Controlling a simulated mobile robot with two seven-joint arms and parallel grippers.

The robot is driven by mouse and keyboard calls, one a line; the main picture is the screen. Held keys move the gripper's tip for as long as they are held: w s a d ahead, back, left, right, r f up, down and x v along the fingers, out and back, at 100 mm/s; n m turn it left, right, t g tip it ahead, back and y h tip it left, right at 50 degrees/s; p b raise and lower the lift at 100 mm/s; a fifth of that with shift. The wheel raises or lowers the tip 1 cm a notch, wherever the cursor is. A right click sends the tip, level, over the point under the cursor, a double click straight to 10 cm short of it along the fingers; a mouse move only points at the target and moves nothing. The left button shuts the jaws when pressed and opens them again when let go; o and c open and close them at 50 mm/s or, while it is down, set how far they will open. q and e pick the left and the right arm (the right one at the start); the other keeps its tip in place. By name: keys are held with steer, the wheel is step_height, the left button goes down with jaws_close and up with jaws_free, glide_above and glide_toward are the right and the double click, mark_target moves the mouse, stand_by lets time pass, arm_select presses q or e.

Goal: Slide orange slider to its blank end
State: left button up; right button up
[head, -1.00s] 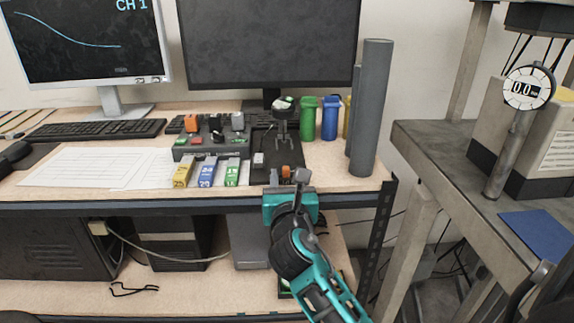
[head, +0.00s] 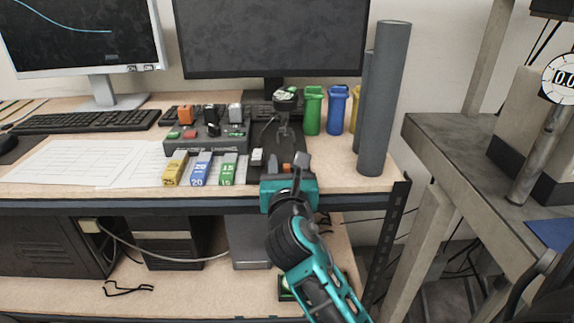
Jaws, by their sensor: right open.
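A small orange piece, which looks like the orange slider (head: 287,168), shows at the front of the dark panel on the desk, and is partly hidden by my right gripper. My right gripper (head: 287,163) reaches in from the front edge of the desk, with a dark finger on each side of the orange piece. It is open; I cannot tell whether either finger touches the piece. The slider's track and its blank end cannot be made out. My left gripper is not in view.
A white switch (head: 257,157) stands just left of the gripper. Yellow, blue (head: 201,169) and green labelled blocks stand further left, before a grey control box (head: 207,140) with an orange knob (head: 185,114). A grey cylinder (head: 385,100) stands right.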

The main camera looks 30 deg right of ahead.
jaws_close()
stand_by(0.3)
